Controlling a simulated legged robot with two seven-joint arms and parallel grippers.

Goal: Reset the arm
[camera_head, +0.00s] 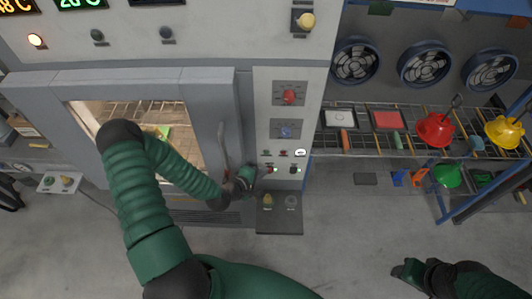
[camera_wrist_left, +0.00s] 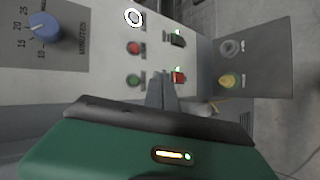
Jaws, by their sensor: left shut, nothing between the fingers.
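My left arm (camera_head: 150,205) is green with black joints and reaches across the front of the oven. My left gripper (camera_head: 262,178) is shut and empty, close to the lower part of the control panel (camera_head: 290,125). In the left wrist view its shut fingers (camera_wrist_left: 160,92) point at the panel, among red and green buttons and lit switches. I cannot tell whether they touch it. My right gripper (camera_head: 405,272) is at the lower right over the grey floor, apart from everything; its finger opening is unclear.
The oven door (camera_head: 210,115) has a handle (camera_head: 223,145) just left of my left gripper. A blue dial (camera_wrist_left: 43,27) is on the panel. A small shelf (camera_head: 278,222) juts out below it.

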